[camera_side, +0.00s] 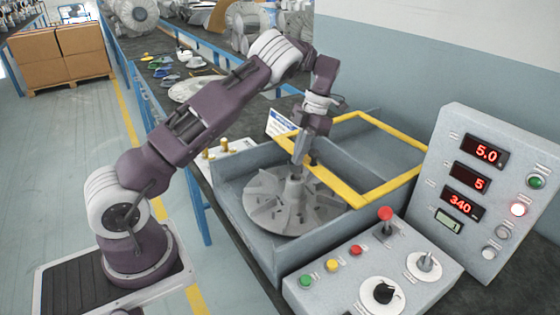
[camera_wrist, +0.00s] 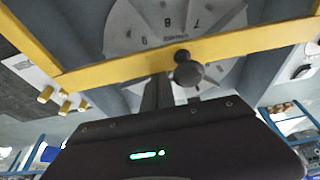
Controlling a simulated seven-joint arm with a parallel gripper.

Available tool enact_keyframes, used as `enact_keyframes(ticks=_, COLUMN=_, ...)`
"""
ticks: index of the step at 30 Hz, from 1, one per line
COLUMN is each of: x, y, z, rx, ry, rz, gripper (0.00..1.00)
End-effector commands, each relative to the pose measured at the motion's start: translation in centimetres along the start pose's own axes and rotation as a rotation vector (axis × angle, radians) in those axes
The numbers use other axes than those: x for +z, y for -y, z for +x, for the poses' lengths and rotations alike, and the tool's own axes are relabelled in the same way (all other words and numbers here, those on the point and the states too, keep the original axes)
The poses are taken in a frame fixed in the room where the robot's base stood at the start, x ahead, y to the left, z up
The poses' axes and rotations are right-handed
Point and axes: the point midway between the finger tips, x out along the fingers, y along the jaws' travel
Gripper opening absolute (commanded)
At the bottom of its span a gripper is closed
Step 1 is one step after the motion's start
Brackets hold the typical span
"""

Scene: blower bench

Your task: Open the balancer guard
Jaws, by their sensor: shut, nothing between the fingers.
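The balancer guard (camera_side: 385,190) is a yellow frame that lies roughly flat over the back right part of a grey box. One of its bars crosses above the bladed rotor (camera_side: 262,200). In the wrist view, the yellow bar (camera_wrist: 110,71) runs across the picture and carries a dark round knob (camera_wrist: 187,70). My gripper (camera_side: 299,160) points down at this bar, close to the knob. In the wrist view, the fingers of my gripper (camera_wrist: 164,92) are shut and empty beside the knob. I cannot tell whether they touch the bar or knob.
A control panel (camera_side: 330,285) with coloured buttons, a red-topped lever and a dial stands in front of the box. A display console (camera_side: 455,230) stands at the right. Brass-coloured pegs (camera_side: 224,144) are at the box's left. The wall is close behind.

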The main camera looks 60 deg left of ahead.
Motion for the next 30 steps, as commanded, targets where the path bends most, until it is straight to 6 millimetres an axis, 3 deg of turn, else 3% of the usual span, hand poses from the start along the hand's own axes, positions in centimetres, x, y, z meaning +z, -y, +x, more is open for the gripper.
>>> enact_keyframes(ticks=5, x=1.6, y=-0.1, z=-0.5, rx=0.003, ry=0.002, rz=0.0, gripper=0.0)
enact_keyframes(ticks=12, x=2.2, y=-0.1, z=-0.8, rx=0.002, ry=0.001, rz=-0.002, gripper=0.0)
enact_keyframes(ticks=24, x=2.1, y=-0.1, z=-0.8, rx=0.002, ry=0.002, rz=-0.002, gripper=0.0)
enact_keyframes(ticks=30, x=0.5, y=0.0, z=-0.3, rx=-0.001, ry=0.001, rz=-0.003, gripper=0.0)
